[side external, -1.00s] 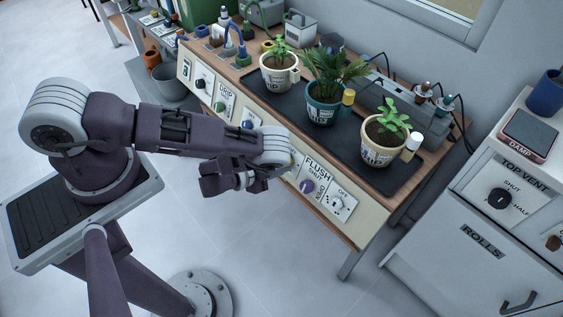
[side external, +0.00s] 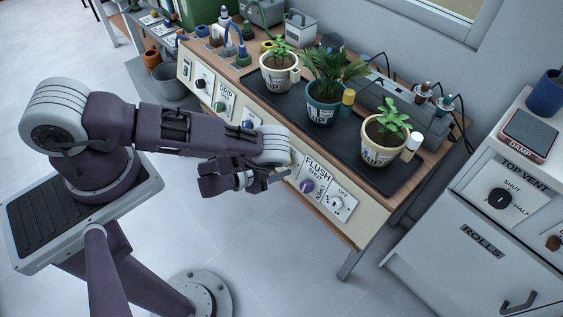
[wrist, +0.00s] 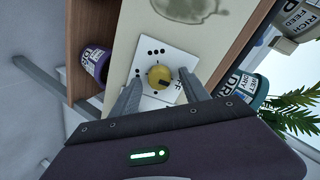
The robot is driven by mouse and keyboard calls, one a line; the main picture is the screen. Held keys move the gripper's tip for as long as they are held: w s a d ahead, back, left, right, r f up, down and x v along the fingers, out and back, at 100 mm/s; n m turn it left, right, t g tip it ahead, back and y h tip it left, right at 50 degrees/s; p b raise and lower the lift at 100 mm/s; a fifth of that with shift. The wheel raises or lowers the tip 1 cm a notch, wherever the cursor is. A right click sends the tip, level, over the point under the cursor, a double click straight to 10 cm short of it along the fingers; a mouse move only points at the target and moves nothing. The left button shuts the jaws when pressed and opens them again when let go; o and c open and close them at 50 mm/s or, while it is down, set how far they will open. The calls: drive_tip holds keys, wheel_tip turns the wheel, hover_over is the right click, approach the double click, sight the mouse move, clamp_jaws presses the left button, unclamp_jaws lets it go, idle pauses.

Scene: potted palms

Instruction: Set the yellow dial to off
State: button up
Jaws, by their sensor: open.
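The yellow dial (wrist: 160,76) sits on a white plate (wrist: 168,54) with black dots and lettering on the panel, in the wrist view. The lettering is partly hidden, and the dial's pointer setting is hard to read. My gripper (wrist: 163,83) is open, one finger to the left of the dial and one to the right. I cannot tell whether either finger touches it. In the side external view my gripper (side external: 278,177) is in front of the bench panel, left of the purple FLUSH dial (side external: 307,186), and the yellow dial is hidden there.
Other dials sit along the panel, including a white one (side external: 337,203) near OFF. Potted plants stand above on a black tray (side external: 340,146), among them a teal pot (side external: 321,112). A white cabinet (side external: 470,230) stands at the right. Open floor lies before the bench.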

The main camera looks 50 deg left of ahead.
drive_tip(key=v, duration=0.6)
drive_tip(key=shift+s+r, duration=0.2)
drive_tip(key=shift+s, duration=0.15)
